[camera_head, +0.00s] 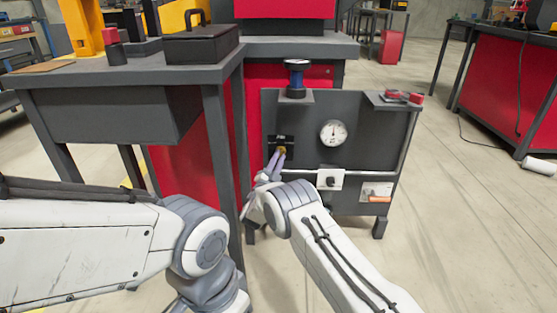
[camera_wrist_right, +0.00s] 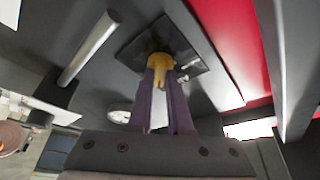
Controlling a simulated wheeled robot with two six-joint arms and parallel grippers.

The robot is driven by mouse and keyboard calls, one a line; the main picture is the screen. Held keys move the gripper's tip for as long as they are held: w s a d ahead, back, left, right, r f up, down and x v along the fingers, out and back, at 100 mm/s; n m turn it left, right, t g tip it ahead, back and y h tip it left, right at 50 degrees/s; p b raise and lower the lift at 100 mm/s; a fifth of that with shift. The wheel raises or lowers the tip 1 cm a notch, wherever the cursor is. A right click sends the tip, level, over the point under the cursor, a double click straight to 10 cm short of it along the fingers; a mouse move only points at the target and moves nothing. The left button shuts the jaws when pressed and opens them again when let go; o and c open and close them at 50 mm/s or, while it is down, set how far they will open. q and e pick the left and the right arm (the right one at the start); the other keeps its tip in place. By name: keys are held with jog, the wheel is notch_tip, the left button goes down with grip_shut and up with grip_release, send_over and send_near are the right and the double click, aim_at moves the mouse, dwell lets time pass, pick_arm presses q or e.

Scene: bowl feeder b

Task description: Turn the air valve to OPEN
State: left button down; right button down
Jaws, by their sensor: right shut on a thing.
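The air valve has a yellow handle (camera_head: 283,150) on a small black plate (camera_head: 276,141) at the left of a grey panel (camera_head: 300,125). In the right wrist view the yellow handle (camera_wrist_right: 160,66) sits between my fingers, in front of the black plate (camera_wrist_right: 190,62). My right gripper (camera_head: 277,158) is shut on the handle; its fingers (camera_wrist_right: 161,90) hide part of it. The lettering on the plate is too small to read, so I cannot tell the valve's position. My left arm reaches in from the left in the head view, but its gripper is not visible.
A round gauge (camera_head: 333,133) and a white switch plate (camera_head: 330,180) are right of the valve. A blue-and-black part (camera_head: 295,78) stands on top of the panel, with red knobs (camera_head: 404,97) at its right. A grey workbench (camera_head: 207,75) stands close on the left.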

jog(key=c, duration=0.8)
grip_release()
jog(key=shift+c, duration=0.2)
notch_tip(320, 180, up, 5)
jog(key=p, duration=0.3)
jog(key=shift+p, duration=0.35)
jog(key=s+d+r+p, duration=0.6)
jog(key=d, duration=0.3)
jog(key=shift+s+d, duration=0.35)
